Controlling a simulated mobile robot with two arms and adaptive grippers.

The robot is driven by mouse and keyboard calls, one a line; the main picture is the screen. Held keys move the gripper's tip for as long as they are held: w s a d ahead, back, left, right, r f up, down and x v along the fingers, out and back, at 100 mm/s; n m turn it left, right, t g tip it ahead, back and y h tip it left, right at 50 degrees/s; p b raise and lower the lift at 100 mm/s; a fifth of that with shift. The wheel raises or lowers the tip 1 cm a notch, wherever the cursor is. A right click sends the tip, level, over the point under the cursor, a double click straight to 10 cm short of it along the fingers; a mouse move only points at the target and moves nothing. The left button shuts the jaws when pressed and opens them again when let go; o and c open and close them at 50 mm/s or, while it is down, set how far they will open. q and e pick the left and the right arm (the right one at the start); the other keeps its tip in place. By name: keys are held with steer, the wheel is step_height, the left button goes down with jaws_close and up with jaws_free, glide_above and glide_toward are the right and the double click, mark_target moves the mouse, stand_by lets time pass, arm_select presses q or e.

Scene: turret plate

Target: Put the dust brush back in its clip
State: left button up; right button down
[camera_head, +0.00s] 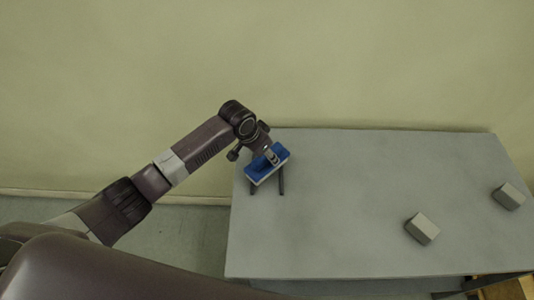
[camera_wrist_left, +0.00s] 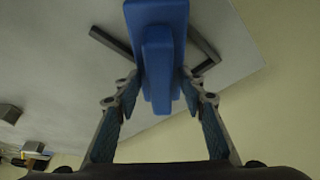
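The dust brush (camera_head: 266,164) is a blue block with a pale underside, at the left end of the grey table. In the left wrist view its blue back (camera_wrist_left: 158,40) has a raised ridge and lies between my fingers. My left gripper (camera_head: 268,154) is above the brush, and its fingers (camera_wrist_left: 160,75) meet the brush's two sides. Two dark bars, seemingly the clip (camera_head: 282,181), show below the brush, one on each side. The brush hides the middle between them, and I cannot tell whether it touches them. My right gripper is not in view.
Two grey blocks stand on the table (camera_head: 340,220), one near the front (camera_head: 422,229) and one at the right edge (camera_head: 509,196). The table's middle is clear. A plain wall (camera_head: 350,60) rises behind. Something orange-brown (camera_head: 508,289) shows below the table's front right corner.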

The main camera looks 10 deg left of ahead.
arm_select(q)
steer(key=b+v, duration=0.1)
steer(key=v, duration=1.1)
steer(key=shift+r+b, duration=0.35)
steer(key=shift+r, duration=0.05)
